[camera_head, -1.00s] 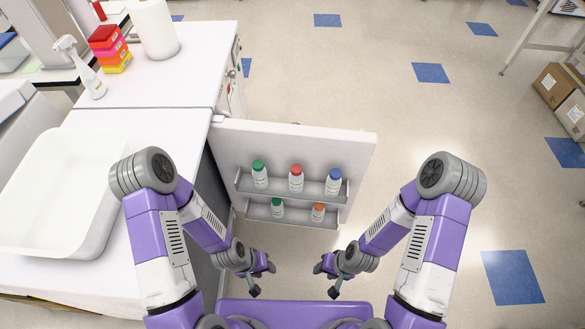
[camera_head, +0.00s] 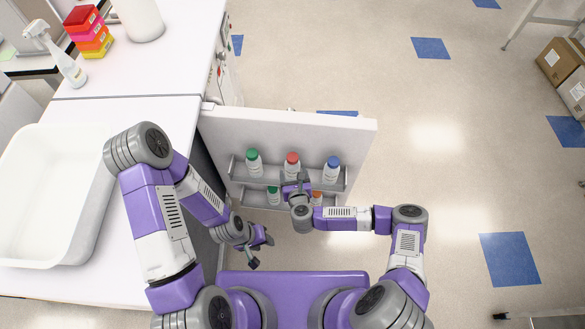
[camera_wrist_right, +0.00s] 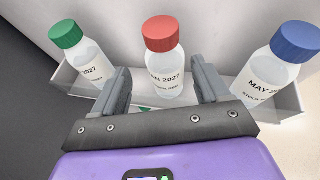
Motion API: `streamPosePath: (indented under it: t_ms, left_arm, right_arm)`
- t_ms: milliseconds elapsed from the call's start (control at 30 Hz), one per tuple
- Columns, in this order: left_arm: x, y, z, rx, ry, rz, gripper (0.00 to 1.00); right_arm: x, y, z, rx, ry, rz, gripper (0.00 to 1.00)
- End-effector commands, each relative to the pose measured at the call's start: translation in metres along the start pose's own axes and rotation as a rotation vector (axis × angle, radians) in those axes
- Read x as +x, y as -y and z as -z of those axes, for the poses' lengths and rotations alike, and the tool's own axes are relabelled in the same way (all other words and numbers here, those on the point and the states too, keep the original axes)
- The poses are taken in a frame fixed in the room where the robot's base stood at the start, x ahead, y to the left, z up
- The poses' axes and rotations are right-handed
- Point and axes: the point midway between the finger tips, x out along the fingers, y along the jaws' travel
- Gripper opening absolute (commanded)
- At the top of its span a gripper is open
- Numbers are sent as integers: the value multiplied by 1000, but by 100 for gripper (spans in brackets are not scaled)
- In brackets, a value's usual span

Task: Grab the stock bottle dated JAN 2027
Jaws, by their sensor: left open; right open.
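A clear bottle with a red cap (camera_head: 292,164) stands upright in the middle of the upper door shelf. In the right wrist view its label (camera_wrist_right: 164,79) reads "AN 2027", the first letter cut off. My right gripper (camera_head: 298,182) is open in front of it; in the right wrist view its fingers (camera_wrist_right: 161,76) appear on either side of the bottle, with no clear contact. A green-capped bottle (camera_wrist_right: 85,62) to the left shows "2027". A blue-capped bottle (camera_wrist_right: 272,68) to the right shows "MAY 2". My left gripper (camera_head: 260,246) is open, low and left of the shelves.
The open white door (camera_head: 310,128) carries an upper shelf and a lower shelf, the lower with a green-capped bottle (camera_head: 273,195) and an orange-capped one, partly hidden by my right arm. A counter on the left holds a white tub (camera_head: 85,200). Floor right of the door is clear.

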Motion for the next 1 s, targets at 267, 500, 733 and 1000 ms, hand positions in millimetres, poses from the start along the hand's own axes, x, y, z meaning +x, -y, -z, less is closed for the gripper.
streamPosePath:
  t_ms: [267,500,733,1000]
  left_arm:
    - [9,3,0,0,0,0,43]
    - [24,9,1,0,0,0,43]
    - [26,10,1,0,0,0,43]
    - [26,10,1,0,0,0,43]
  right_arm:
    - [28,6,2,55,4,32,75]
    - [63,5,10,52,4,30,75]
    - [78,6,7,51,3,28,75]
    - [78,6,7,51,3,27,61]
